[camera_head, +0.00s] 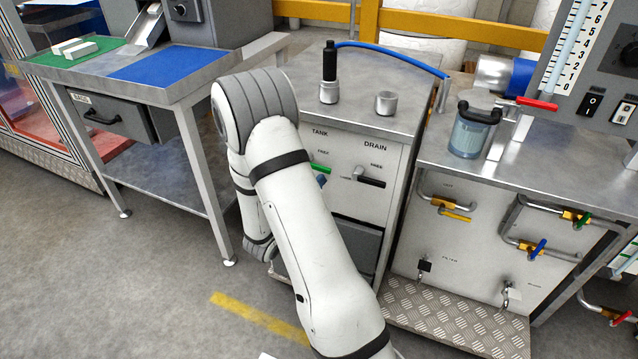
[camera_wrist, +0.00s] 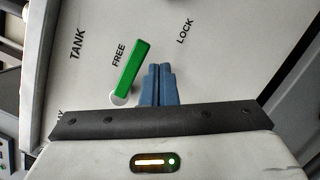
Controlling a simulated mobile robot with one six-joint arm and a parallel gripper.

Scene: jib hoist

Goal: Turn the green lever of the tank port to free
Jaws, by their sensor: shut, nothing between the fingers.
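The green lever (camera_wrist: 133,72) of the tank port sits on a pale panel and turns about a round white pivot. In the wrist view it slants from the pivot toward the upper right, beside the word FREE and well short of LOCK. In the head view only part of the green lever (camera_head: 320,169) shows past my arm, below the word TANK. My gripper (camera_wrist: 159,68) has its blue fingers shut together and empty, just right of the lever on the LOCK side. I cannot tell if they touch it. The blue fingers also show in the head view (camera_head: 321,181).
A black lever (camera_head: 368,181) marked DRAIN is right of the green one on the same cabinet. A black fitting (camera_head: 330,62) with a blue hose (camera_head: 395,55) stands on its top. A workbench (camera_head: 170,85) is at left; a pipe cabinet (camera_head: 480,230) is at right.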

